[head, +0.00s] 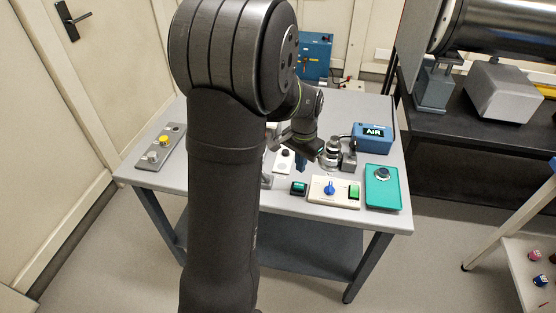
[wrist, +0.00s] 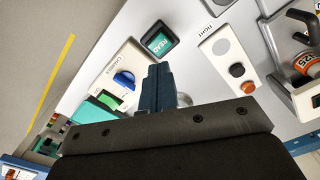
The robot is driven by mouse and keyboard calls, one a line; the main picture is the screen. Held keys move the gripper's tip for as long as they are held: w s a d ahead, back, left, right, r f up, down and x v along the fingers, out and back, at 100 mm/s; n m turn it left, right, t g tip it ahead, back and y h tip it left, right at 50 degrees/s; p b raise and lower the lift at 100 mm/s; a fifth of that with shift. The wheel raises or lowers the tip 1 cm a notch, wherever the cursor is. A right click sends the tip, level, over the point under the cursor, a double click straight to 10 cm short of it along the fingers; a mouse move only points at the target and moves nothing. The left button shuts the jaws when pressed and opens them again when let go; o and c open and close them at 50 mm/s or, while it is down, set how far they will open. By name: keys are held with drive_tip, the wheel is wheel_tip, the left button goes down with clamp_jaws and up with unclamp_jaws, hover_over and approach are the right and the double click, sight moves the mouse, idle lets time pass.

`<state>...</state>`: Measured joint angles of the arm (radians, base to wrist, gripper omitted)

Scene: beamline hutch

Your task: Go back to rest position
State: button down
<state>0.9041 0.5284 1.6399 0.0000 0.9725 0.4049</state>
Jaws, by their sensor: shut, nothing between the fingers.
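My gripper (wrist: 158,84) shows in the wrist view as two blue fingers pressed together, with nothing between them. In the head view my gripper (head: 304,164) hangs above the light grey table (head: 225,190), over the part near the white button box and the small READY display. The arm is bent forward over the table, and its dark links hide the table's middle left.
The table also bears a green tray (head: 382,190), a blue AIR box (head: 373,138), a white button box (head: 284,162) and a grey button strip (head: 160,148). A black bench (head: 470,130) with a large cylinder (head: 500,28) stands at right. A door (head: 110,60) is at left.

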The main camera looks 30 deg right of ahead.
drive_tip(key=shift+f, duration=3.4)
drive_tip(key=shift+r, duration=4.45)
drive_tip(key=w+a+r+n, duration=0.2)
drive_tip(key=w+a, duration=0.1)
drive_tip(key=w, duration=0.4)
drive_tip(key=w+a+r+n+g+h, duration=0.1)
drive_tip(key=w+a+r+n, duration=0.2)
drive_tip(key=w, duration=0.5)
drive_tip(key=shift+w+a, duration=0.2)
drive_tip(key=shift+w, duration=0.05)
drive_tip(key=m+t+y, duration=0.1)
drive_tip(key=m, duration=0.4)
hover_over(299, 184)
wheel_tip(299, 184, down, 8)
drive_tip(key=shift+s+a+f, duration=0.1)
drive_tip(key=shift+f, duration=1)
